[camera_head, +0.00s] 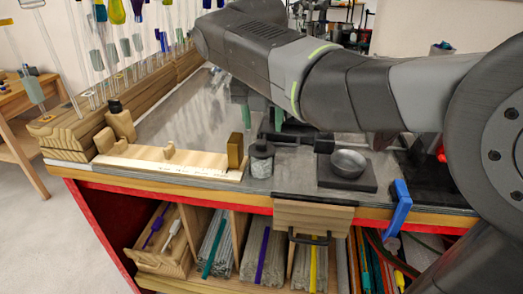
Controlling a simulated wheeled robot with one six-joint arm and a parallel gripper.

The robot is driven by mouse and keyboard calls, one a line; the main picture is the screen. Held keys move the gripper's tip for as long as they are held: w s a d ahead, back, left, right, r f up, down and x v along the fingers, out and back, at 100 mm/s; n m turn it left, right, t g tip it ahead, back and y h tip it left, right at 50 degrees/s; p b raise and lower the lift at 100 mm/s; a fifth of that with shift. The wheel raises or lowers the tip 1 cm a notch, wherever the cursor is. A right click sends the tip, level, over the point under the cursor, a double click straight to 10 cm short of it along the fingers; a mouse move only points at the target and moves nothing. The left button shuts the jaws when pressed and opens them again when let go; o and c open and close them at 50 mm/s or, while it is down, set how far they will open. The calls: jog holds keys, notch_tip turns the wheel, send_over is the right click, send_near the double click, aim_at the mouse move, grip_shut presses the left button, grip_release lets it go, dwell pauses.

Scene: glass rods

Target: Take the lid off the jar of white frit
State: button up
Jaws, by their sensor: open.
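A small squat jar (261,163) of pale grey-white grains stands on the bench near its front edge, just right of an upright wooden block. A dark cap-like top shows on it, but I cannot clearly tell the lid from the dark gripper parts behind. My gripper (294,139) is open, low over the bench, behind and to the right of the jar. Its dark fingers are partly hidden by my arm, which reaches across from the right. I see nothing between the fingers, and whether one touches the jar top is unclear.
A blue clamp (399,205) grips the front edge. The grey bench top behind the rack is clear.

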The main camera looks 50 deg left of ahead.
aim_at(262, 142)
jog(key=x, duration=0.5)
jog(key=shift+s+a+f, duration=0.15)
jog(key=shift+a+f, duration=0.05)
jog(key=shift+f, duration=0.15)
jog(key=c, duration=1.1)
